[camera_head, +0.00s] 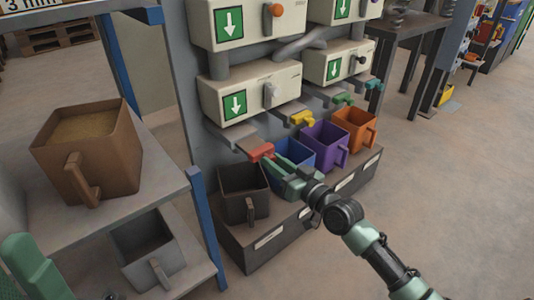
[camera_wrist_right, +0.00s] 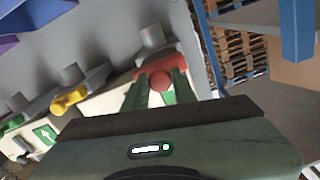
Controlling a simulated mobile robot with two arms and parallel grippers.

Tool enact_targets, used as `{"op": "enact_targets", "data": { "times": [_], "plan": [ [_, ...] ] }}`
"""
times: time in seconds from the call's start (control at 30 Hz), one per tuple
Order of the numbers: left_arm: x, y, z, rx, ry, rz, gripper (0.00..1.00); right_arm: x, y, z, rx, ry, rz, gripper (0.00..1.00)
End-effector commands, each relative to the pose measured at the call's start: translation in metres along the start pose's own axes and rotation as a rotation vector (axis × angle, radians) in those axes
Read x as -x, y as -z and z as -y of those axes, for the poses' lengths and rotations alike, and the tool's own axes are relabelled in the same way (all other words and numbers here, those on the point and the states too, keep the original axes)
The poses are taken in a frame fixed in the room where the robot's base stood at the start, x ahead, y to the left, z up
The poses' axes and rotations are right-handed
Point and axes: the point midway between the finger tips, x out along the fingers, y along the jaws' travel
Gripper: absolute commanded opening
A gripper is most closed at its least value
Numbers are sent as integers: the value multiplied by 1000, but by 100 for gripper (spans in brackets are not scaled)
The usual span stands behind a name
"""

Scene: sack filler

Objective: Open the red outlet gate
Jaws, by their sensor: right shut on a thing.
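The red outlet gate (camera_head: 261,151) is the leftmost of a row of coloured outlet gates under the filler's grey chutes. My right gripper (camera_head: 272,162) reaches it from the lower right and is shut on its handle. In the right wrist view the red gate (camera_wrist_right: 160,64) has a round red knob (camera_wrist_right: 160,81) between the two green fingers of the right gripper (camera_wrist_right: 159,88). How far the gate is slid cannot be told. A green part of mine shows at the lower left of the head view, but no left fingers show.
Below the gates stand a dark brown bin (camera_head: 243,193), a blue bin (camera_head: 293,158), a purple bin (camera_head: 320,148) and an orange bin (camera_head: 355,130) on a dark ledge (camera_head: 262,248). A brown bin (camera_head: 122,165) of grain stands on the left shelf.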

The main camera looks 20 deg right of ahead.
Motion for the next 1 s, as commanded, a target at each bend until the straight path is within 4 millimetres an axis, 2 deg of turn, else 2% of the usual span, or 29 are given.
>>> {"op": "enact_targets", "data": {
  "times": [0.27, 0.3, 0.37, 0.73, 0.87, 1.0],
  "plan": [
    [0, 0, 0, 0, 0, 0, 40, 2, -3, 1, -1, 1, 5, 0],
    [0, 0, 0, 0, 0, 0, 40, 2, -4, 1, -2, 1, 5, 35],
    [0, 0, 0, 0, 0, 0, 40, 2, -3, 1, -2, 1, 5, 48],
    [-1, 0, 0, 1, 0, 0, 40, 6, -2, 0, 0, 0, 3, 48],
    [-7, 1, 0, 1, 0, 0, 40, 22, -1, 0, 1, 0, 6, 48],
    [-13, 3, 0, 1, 0, 0, 40, 46, -2, 0, 2, -2, 9, 48]
  ]
}}
